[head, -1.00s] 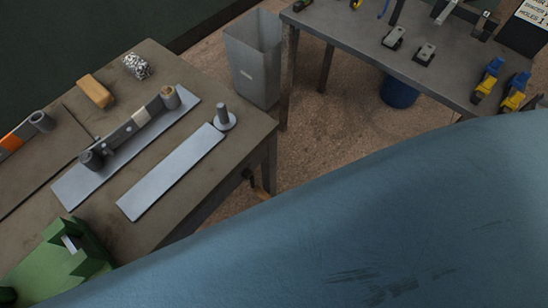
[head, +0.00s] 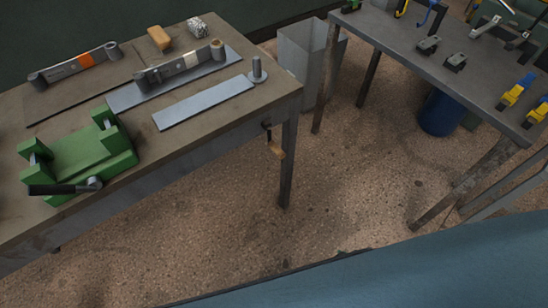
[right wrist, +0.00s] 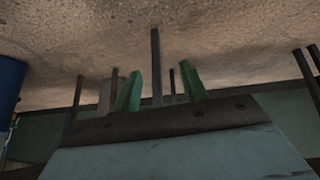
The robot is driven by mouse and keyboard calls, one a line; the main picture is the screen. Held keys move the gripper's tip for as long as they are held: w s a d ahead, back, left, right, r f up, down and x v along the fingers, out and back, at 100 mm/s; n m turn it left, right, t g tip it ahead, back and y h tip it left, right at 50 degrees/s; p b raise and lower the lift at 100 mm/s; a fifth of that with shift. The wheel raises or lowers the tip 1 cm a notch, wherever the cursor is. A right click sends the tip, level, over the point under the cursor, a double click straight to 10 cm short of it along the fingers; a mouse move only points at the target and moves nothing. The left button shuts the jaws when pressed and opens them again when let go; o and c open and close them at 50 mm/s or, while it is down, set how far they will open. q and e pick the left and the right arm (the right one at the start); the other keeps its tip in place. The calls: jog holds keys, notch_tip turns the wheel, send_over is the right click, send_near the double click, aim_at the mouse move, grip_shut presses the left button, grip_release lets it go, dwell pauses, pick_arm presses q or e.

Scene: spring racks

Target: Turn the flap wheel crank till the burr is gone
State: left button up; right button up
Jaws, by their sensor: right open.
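No flap wheel or burr can be made out in either view. My left gripper is out of view.
A green vise-like fixture (head: 85,160) with a black lever sits on the left workbench (head: 215,135), by flat metal strips (head: 205,103). A grey bin (head: 295,60) and a second table (head: 460,75) stand behind. A large blue surface (head: 420,275) fills the bottom; open floor lies between.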

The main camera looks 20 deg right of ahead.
jog(key=w+a+r+n+t+y+b, duration=0.15)
jog(key=w+r+t+b, duration=0.4)
jog(key=w, duration=0.75)
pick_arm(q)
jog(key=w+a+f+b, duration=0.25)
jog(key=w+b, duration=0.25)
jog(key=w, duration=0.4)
pick_arm(e)
jog(key=n+t+y, duration=0.2)
jog(key=t+y, duration=0.2)
jog(key=t, duration=0.1)
send_near(276, 149)
jog(key=shift+m, duration=0.25)
jog(key=b+x, duration=0.1)
jog(key=x, duration=0.2)
jog(key=f+x, duration=0.1)
jog(key=x, duration=0.2)
jog(key=b+x, duration=0.1)
jog(key=x, duration=0.2)
jog(key=shift+w+d+f+b, duration=0.1)
jog(key=shift+w+f+b, duration=0.1)
jog(key=shift+w+b, duration=0.2)
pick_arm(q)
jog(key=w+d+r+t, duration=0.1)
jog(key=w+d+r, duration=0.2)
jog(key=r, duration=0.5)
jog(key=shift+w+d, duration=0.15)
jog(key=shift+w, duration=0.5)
pick_arm(e)
jog(key=shift+w, duration=0.6)
